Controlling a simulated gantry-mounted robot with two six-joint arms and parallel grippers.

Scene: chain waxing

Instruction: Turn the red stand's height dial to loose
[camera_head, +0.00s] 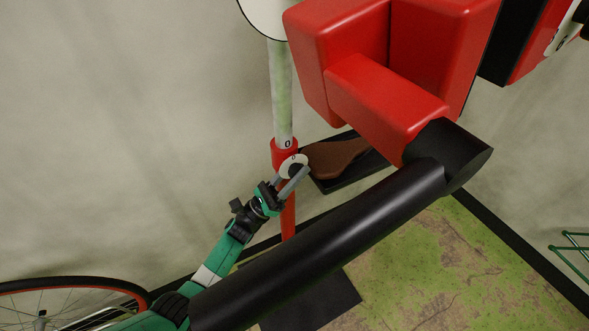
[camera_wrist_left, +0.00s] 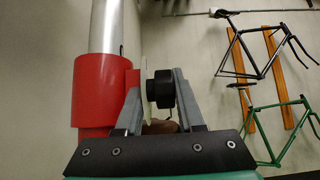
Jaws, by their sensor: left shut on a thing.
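The red stand's pale upright pole (camera_head: 281,95) runs into a red collar (camera_head: 284,146) in the head view, with a red post below it. The collar (camera_wrist_left: 100,92) is large at the left of the left wrist view. The height dial shows there as a black knob (camera_wrist_left: 160,90) beside the collar, and in the head view as a small white disc (camera_head: 293,161) with faint marks. My left gripper (camera_head: 290,174) is shut on the dial, one finger on each side of the knob. The dial's setting is too small to read. My right gripper is not in view.
A brown saddle (camera_head: 335,156) on a black tray lies just right of the collar. A wheel (camera_head: 75,290) is at the lower left. A black mat (camera_head: 320,300) lies on the green patterned floor. Bike frames (camera_wrist_left: 262,60) hang on the wall in the wrist view.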

